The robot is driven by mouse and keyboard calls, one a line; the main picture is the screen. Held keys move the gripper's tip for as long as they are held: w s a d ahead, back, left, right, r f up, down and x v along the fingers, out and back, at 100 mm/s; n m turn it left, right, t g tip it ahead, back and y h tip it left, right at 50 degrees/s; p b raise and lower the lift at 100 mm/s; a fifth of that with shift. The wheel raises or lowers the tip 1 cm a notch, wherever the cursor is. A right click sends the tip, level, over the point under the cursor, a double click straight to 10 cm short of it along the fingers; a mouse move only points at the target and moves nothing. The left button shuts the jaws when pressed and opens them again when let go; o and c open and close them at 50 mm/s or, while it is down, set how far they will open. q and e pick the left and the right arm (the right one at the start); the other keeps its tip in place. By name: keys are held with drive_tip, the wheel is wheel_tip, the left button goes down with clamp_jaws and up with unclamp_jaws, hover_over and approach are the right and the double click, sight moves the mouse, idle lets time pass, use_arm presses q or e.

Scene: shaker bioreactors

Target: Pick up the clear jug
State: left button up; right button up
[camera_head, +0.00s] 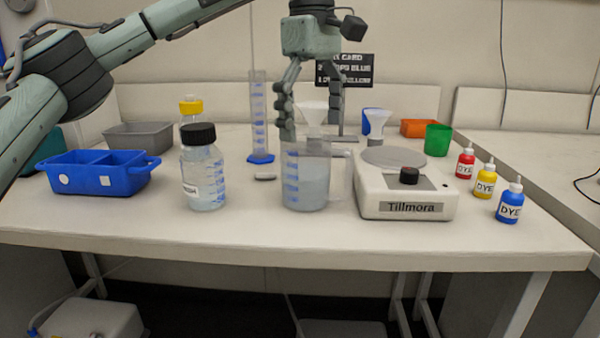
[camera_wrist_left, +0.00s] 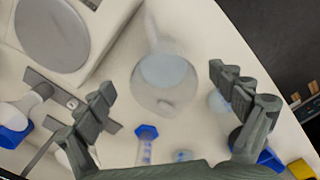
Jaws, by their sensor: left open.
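The clear jug (camera_head: 306,185) stands upright on the table, left of the white Tillmora device. It has blue marks, a pale liquid inside and a handle on its right side. My left gripper (camera_head: 312,128) points down over the jug, its fingers spread and empty. In the head view one finger overlaps the jug's left rim; whether it touches cannot be told. In the left wrist view the jug (camera_wrist_left: 167,84) shows from above, between the open fingers, with its handle toward the top. My right gripper is in neither view.
A black-capped bottle (camera_head: 203,170) stands left of the jug, and the Tillmora device (camera_head: 405,190) close on its right. A blue-based cylinder (camera_head: 258,115) and a funnel (camera_head: 314,115) are behind. Dye bottles (camera_head: 485,183) stand at right. A blue divided tray (camera_head: 95,180) is at left.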

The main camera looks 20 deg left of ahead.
sight(312, 165)
use_arm(q)
wheel_tip(312, 165, down, 7)
drive_tip(key=shift+a+f, duration=0.1)
drive_tip(key=shift+a, duration=0.05)
idle(0.4)
drive_tip(key=shift+c, duration=0.5)
drive_tip(key=c, duration=1.5)
